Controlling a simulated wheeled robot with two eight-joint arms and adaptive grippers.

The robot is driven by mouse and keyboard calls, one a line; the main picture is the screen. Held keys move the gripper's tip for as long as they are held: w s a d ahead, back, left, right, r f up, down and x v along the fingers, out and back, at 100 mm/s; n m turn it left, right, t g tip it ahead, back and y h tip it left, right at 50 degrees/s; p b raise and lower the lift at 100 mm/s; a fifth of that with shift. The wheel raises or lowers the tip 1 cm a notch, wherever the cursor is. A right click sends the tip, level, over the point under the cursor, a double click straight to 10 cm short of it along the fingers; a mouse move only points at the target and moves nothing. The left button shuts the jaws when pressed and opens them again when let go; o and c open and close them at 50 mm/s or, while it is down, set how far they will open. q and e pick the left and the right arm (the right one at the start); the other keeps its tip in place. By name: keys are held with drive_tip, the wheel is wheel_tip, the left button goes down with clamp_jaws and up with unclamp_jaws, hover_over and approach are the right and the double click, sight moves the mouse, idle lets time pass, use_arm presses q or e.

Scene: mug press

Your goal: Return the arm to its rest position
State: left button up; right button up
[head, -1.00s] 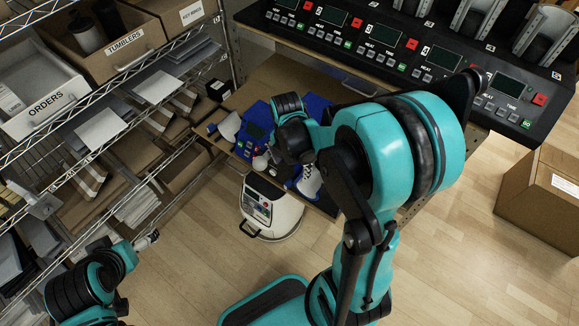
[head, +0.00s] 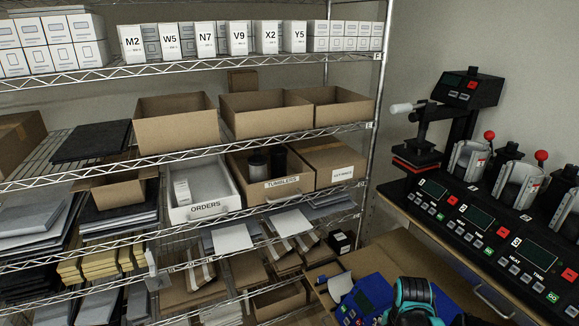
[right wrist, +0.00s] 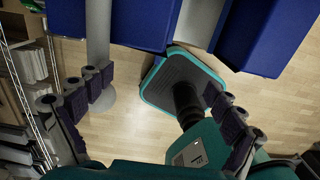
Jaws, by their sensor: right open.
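My right arm (head: 412,295) shows as a teal and black link at the bottom edge of the head view, beside the blue device on the bench. Its gripper is outside that view. In the right wrist view my right gripper (right wrist: 157,90) has its two dark padded fingers spread wide apart. My left arm and gripper are not in view.
The blue device (head: 365,298) and a white item (head: 340,286) sit on the brown bench. A wire shelf carries an orders bin (head: 200,208) and a tumblers box (head: 284,184). Mug presses (head: 470,160) line the right. Dark blue blocks (right wrist: 265,35) fill the wrist view's top.

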use_arm(q)
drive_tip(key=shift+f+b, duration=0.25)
drive_tip(key=shift+b, duration=0.55)
use_arm(e)
drive_tip(key=s+a+r+m+t, duration=0.3)
drive_tip(key=r+m, duration=0.3)
drive_tip(key=m, duration=0.5)
drive_tip(key=s+a+r+m+t, duration=0.3)
drive_tip(key=a+r+m+t, duration=0.1)
drive_tip(key=m, duration=0.7)
drive_tip(key=shift+a+r, duration=0.85)
drive_tip(key=shift+a, duration=0.2)
